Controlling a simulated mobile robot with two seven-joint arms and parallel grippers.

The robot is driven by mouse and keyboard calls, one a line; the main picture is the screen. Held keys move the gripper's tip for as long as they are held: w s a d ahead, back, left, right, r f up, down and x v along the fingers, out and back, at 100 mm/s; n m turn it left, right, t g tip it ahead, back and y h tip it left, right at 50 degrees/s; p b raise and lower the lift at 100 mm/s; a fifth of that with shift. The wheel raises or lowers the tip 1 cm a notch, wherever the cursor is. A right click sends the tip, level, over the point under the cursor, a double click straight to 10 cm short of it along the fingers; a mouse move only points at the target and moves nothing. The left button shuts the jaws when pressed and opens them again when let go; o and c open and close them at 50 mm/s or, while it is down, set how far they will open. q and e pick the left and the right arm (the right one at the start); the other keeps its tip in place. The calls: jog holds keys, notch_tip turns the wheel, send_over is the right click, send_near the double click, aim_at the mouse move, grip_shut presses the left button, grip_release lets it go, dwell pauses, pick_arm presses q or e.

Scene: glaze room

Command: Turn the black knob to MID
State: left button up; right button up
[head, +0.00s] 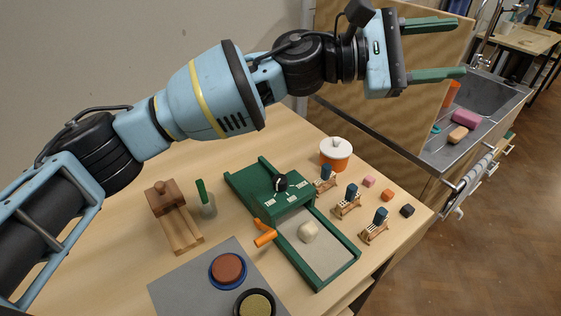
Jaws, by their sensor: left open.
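The black knob (281,183) sits on top of a green box-like device (258,184) in the middle of the table. Small white labels lie around the knob, but their words are too small to read, and I cannot tell which one it points to. The device has a grey bed with green side walls, and a pale lump (308,232) lies on it. An orange handle (264,234) sticks out at its left side. My left gripper (462,48) is open and empty, high at the upper right and well away from the knob. My right gripper is not in view.
A wooden block tool (167,198) and a green-handled item in a glass (207,205) stand left of the device. A grey mat (183,287) lies in front. An orange pot (335,154), several blue-topped stands (348,200) and small cubes stand right. A sink (480,97) is farther right.

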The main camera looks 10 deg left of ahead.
pick_arm(q)
jog(key=s+a+f+m+g+y, duration=0.2)
jog(key=s+f+m+g+y, duration=0.25)
jog(key=f, duration=0.35)
jog(key=t+y, duration=0.3)
jog(key=y, duration=1.3)
send_over(280, 178)
jog(key=shift+n+h, duration=0.25)
jog(key=shift+n, duration=0.1)
notch_tip(280, 178, down, 13)
jog(key=shift+r+b, duration=0.1)
jog(key=shift+b, duration=0.35)
notch_tip(280, 178, down, 7)
jog(key=shift+r+p, duration=0.1)
jog(key=shift+p, duration=0.2)
jog(key=shift+f, duration=0.6)
jog(key=c, duration=1)
